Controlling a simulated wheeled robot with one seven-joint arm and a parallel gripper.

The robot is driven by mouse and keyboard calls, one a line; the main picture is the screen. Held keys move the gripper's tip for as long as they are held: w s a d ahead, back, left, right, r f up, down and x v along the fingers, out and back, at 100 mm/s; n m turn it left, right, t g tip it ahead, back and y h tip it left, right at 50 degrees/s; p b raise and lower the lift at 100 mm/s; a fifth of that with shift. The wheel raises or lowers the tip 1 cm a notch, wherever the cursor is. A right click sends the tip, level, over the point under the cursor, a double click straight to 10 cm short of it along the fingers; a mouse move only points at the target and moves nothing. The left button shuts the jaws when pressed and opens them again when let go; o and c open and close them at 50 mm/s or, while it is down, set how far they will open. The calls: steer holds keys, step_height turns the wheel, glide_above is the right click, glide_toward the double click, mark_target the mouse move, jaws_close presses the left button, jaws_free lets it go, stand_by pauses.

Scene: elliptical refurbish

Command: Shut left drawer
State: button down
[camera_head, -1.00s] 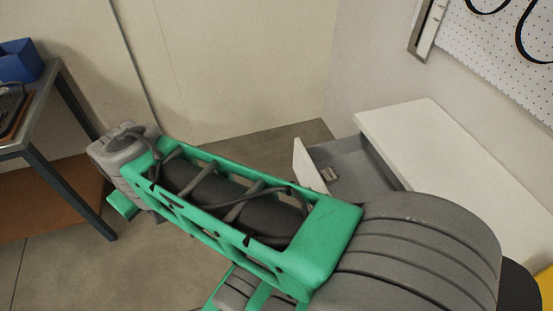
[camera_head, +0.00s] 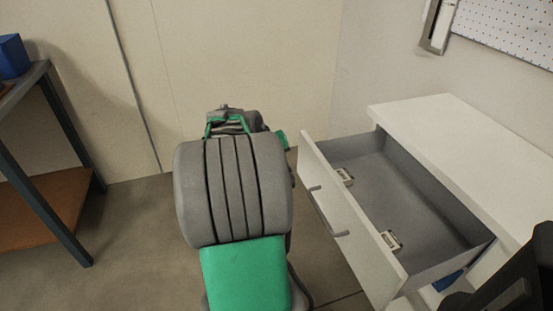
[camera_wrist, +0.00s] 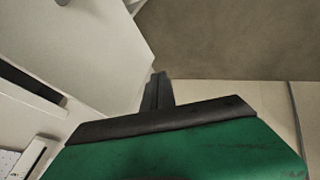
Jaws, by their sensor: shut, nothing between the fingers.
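The drawer (camera_head: 352,222) stands pulled out from the white cabinet (camera_head: 455,130) in the head view. It has a white front with a bar handle (camera_head: 326,215) and a grey inside with two small metal fittings. My arm stands to the left of the drawer front. My gripper is hidden behind the arm in the head view. In the wrist view my gripper's dark fingers (camera_wrist: 157,92) are together and empty. A white panel (camera_wrist: 95,45), apparently the drawer front, lies left of the fingers; I cannot tell whether they touch it.
A workbench (camera_head: 50,125) with a blue bin (camera_head: 13,57) stands at the left. A pegboard (camera_head: 510,30) hangs on the wall above the cabinet. The floor (camera_head: 130,235) between workbench and drawer is clear apart from my arm. A blue thing (camera_head: 447,281) shows below the drawer.

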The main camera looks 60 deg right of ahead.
mark_target(299, 163)
steer(key=s+d+f, duration=0.1)
steer(key=d, duration=0.2)
steer(key=s+d+f+b, duration=0.1)
steer(key=d, duration=0.1)
steer(key=shift+s+f, duration=0.3)
steer(key=shift+f, duration=0.05)
steer(key=shift+s+d, duration=0.1)
